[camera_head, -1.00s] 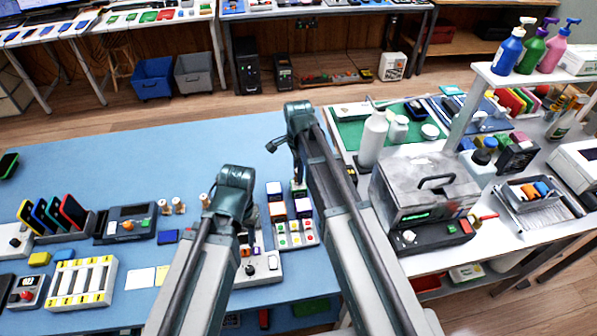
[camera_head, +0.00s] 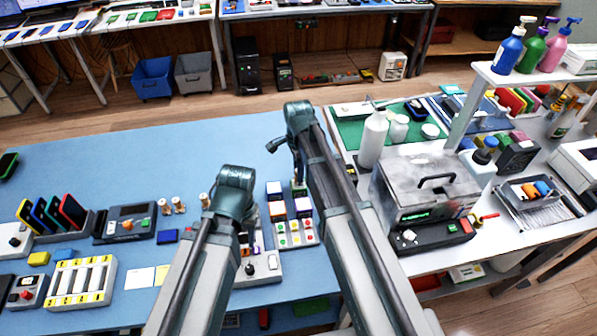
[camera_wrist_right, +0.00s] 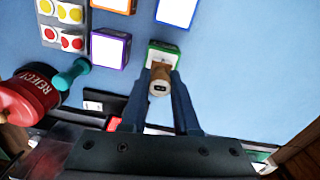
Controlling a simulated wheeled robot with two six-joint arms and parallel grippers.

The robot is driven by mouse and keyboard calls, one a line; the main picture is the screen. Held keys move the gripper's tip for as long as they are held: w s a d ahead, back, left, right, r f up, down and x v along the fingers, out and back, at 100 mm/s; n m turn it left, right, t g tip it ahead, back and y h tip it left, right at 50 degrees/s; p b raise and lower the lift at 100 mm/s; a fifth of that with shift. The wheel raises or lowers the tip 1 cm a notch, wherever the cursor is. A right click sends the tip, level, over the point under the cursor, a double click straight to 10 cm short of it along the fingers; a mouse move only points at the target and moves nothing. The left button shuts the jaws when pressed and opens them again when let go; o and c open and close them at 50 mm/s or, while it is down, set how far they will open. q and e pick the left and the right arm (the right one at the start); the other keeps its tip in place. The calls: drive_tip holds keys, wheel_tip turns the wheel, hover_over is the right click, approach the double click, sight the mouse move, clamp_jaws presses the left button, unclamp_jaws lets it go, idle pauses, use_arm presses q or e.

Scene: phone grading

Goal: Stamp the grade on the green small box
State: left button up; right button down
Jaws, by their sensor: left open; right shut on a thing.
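The green small box (camera_wrist_right: 153,50), with a white top, stands on the blue table and shows in part in the head view (camera_head: 299,191). My right gripper (camera_wrist_right: 159,80) is shut on a wooden-handled stamp (camera_wrist_right: 160,80), upright over the green box; the stamp hides part of the box top. I cannot tell whether its face touches the box. In the head view my right gripper (camera_head: 299,174) points down at the same spot. My left gripper (camera_head: 240,216) is open, lower left of the boxes, its fingertips mostly hidden by my arm.
Purple-edged (camera_wrist_right: 110,48), orange-edged and blue-edged white-topped boxes stand close by. A tray of red and yellow dots (camera_wrist_right: 62,27) lies beside them. A red item marked REJECT (camera_wrist_right: 28,95) and a teal handle (camera_wrist_right: 71,74) are at left. The blue table (camera_wrist_right: 240,70) is clear at right.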

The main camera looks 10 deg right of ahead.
use_arm(q)
drive_tip(key=shift+f+b, duration=0.35)
drive_tip(key=shift+f, duration=0.05)
use_arm(e)
drive_tip(key=shift+f, duration=0.35)
idle(0.8)
use_arm(q)
drive_tip(key=shift+r, duration=0.15)
use_arm(e)
drive_tip(key=shift+r, duration=0.15)
wheel_tip(320, 180, up, 7)
drive_tip(key=p, duration=0.7)
use_arm(q)
wheel_tip(320, 180, up, 7)
use_arm(e)
drive_tip(key=shift+f, duration=0.2)
